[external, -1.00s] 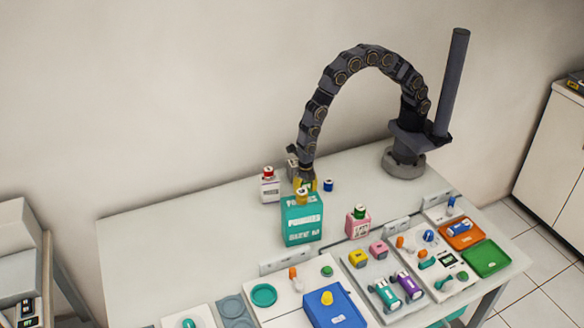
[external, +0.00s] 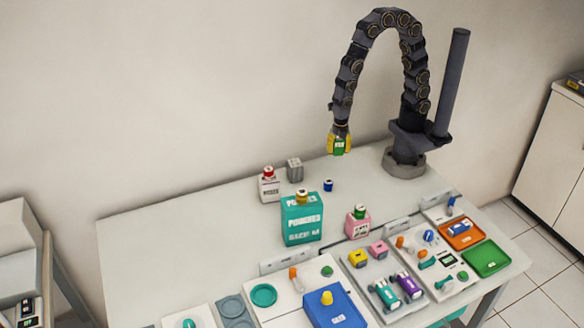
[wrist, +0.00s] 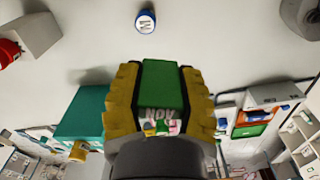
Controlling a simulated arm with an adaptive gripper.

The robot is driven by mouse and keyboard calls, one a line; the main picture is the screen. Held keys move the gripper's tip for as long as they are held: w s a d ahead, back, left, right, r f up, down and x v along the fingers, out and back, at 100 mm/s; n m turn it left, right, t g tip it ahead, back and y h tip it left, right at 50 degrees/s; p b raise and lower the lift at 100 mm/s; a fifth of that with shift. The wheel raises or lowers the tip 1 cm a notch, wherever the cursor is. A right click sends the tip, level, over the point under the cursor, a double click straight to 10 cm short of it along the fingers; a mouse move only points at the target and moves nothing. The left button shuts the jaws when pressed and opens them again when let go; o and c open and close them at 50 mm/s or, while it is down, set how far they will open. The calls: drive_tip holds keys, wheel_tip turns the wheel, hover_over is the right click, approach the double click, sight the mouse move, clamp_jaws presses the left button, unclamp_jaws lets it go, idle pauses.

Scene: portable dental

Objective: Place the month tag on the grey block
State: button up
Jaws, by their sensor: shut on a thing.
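My gripper (external: 339,146) is shut on the green month tag (external: 338,150), held up in the air above the back of the table. In the wrist view the tag (wrist: 163,85) sits between the yellow fingers of my gripper (wrist: 162,100), with "NOV" on its face. The grey block (external: 294,170) stands on the table to the left of my gripper, beside the red-capped bottle. It also shows at the upper left of the wrist view (wrist: 38,32). Its top looks bare.
A red-capped white bottle (external: 270,187), a small blue-topped jar (external: 328,186) and a large teal box (external: 302,226) stand near the block. A pink bottle (external: 358,226) is further right. Trays and small items fill the front. The back left table is clear.

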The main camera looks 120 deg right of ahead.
drive_tip(key=s+d+r+m, duration=0.3)
drive_tip(key=d+r+m, duration=0.35)
drive_tip(key=m, duration=0.75)
hover_over(295, 163)
drive_tip(key=f, duration=1)
drive_tip(key=shift+s, duration=0.2)
drive_tip(key=shift+w+f, duration=0.15)
drive_tip(key=shift+f, duration=1.7)
drive_tip(key=shift+f, duration=0.15)
drive_tip(key=o, duration=0.9)
